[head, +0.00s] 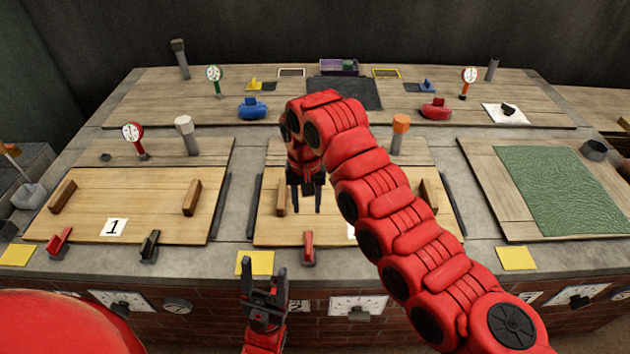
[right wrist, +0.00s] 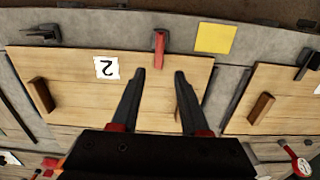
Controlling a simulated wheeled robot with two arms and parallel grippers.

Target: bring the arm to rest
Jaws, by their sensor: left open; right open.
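My right arm (head: 395,210) reaches in from the lower right and bends over the middle of the counter. Its gripper (head: 305,208) points down above the middle wooden board (head: 272,232), open and empty. In the right wrist view its two fingers (right wrist: 158,78) are spread apart over the board (right wrist: 65,70) with the number 2 card (right wrist: 107,68). My left gripper (head: 264,272) is at the counter's front edge, pointing up and open, with nothing between its fingers. The right arm hides part of the middle board.
A red lever (head: 308,248) and a yellow square (head: 256,262) sit on the front ledge. Wooden blocks stand on the boards, one (head: 281,198) close to my right gripper. A board marked 1 (head: 150,228) is left; a green mat (head: 560,190) is right. Gauges stand farther back.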

